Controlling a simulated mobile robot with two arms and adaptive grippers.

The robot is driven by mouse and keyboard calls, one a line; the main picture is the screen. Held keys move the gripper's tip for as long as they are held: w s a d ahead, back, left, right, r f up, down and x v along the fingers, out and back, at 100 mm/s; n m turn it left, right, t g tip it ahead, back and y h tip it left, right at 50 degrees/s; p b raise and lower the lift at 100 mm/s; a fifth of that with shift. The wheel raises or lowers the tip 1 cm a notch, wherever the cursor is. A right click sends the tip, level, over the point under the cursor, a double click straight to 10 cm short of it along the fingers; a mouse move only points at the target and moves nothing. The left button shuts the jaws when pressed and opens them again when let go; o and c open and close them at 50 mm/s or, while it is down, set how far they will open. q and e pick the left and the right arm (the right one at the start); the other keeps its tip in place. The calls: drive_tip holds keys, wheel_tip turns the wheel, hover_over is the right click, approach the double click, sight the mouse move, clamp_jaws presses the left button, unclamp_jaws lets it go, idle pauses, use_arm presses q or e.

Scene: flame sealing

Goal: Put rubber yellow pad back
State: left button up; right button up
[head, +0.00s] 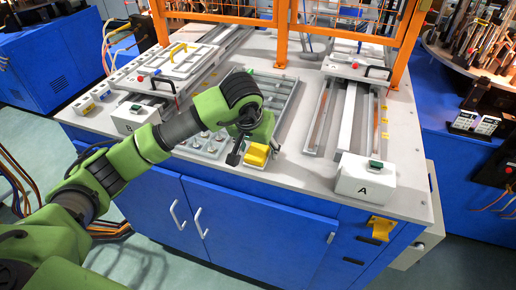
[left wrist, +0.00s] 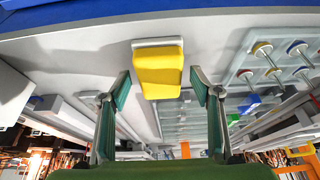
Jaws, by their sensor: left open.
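The yellow pad (head: 257,153) sits at the front of the metal tray (head: 284,104) on the grey worktop. My left gripper (head: 241,150) hangs just to the left of the pad in the head view. In the left wrist view the pad (left wrist: 158,73) shows between and beyond the two spread fingertips of my left gripper (left wrist: 160,86). The fingers stand apart with gaps on both sides of the pad, so the gripper is open and empty. My right gripper is not in view.
A white fixture marked A (head: 364,180) stands right of the tray, and another fixture (head: 131,117) stands at the left. Orange frame posts (head: 281,40) rise behind. Pegs (head: 212,147) stand left of the pad. A yellow bracket (head: 381,228) is on the blue cabinet front.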

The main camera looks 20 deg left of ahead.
use_arm(q)
drive_tip(key=b+v, duration=0.2)
drive_tip(key=v, duration=0.9)
drive_tip(key=shift+s+r, duration=0.2)
drive_tip(key=shift+r, duration=0.05)
drive_tip(key=shift+f, duration=0.1)
